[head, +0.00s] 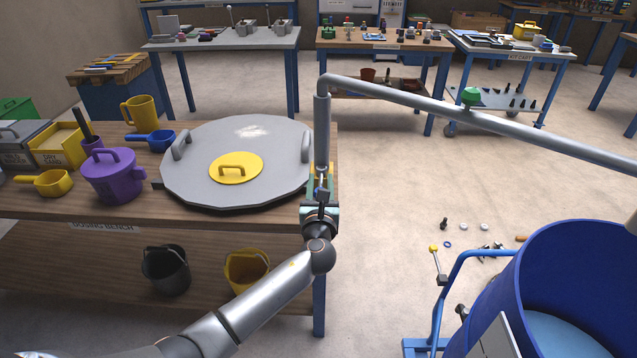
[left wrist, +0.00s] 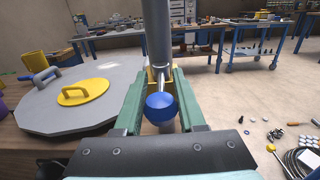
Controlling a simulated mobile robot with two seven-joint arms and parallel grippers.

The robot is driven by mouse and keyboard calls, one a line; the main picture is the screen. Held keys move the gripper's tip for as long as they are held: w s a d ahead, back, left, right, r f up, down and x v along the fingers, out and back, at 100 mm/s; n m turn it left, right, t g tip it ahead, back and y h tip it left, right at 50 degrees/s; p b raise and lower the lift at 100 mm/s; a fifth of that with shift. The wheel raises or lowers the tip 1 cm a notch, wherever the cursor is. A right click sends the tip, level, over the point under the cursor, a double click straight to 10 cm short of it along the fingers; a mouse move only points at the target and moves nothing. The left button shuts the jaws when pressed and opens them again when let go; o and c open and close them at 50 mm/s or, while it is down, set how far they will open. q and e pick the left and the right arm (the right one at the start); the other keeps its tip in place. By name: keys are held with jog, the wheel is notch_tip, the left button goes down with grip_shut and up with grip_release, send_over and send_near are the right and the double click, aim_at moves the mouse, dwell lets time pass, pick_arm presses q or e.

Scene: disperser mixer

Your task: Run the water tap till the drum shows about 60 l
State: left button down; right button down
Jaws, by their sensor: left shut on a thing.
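The water tap is a grey standpipe (head: 322,130) at the right end of the dosing bench, with a long pipe reaching right. A blue ball knob (left wrist: 161,107) on a thin lever with a yellow part behind it shows in the left wrist view. My left gripper (head: 320,195) is at the foot of the standpipe, its green fingers closed around the tap handle. The blue drum (head: 562,240) stands at lower right, with a light blue water-like surface inside. No litre reading is legible, and the spout's outflow is not clear. My right gripper is not in view.
The dosing bench (head: 100,207) holds a big grey lid (head: 285,150), a purple pot (head: 112,178) and scoops. Buckets stand beneath. A blue tubular frame (head: 443,290) is beside the drum. Small parts lie on the floor; the middle floor is open.

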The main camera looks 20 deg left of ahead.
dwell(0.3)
pick_arm(q)
jog(key=c, duration=0.5)
grip_release()
jog(key=shift+d, duration=0.1)
jog(key=v, duration=1.2)
jog(key=shift+s, duration=0.25)
jog(key=shift+d, duration=0.1)
jog(key=s+d+f+n+g+h, duration=0.1)
jog(key=s+f+n+g+h, duration=0.2)
jog(key=s+f+n, duration=0.4)
jog(key=s+d+f+n+g+h, duration=0.1)
jog(key=s+f+n+g+h, duration=0.3)
jog(key=f, duration=0.6)
jog(key=s+f+n+h, duration=0.1)
jog(key=s+f+n, duration=0.2)
jog(key=s+n, duration=0.3)
jog(key=s+d+f+n+p, duration=0.1)
jog(key=s+f+n, duration=0.2)
jog(key=s+n, duration=0.4)
jog(key=n, duration=0.5)
jog(key=shift+n+h, duration=0.4)
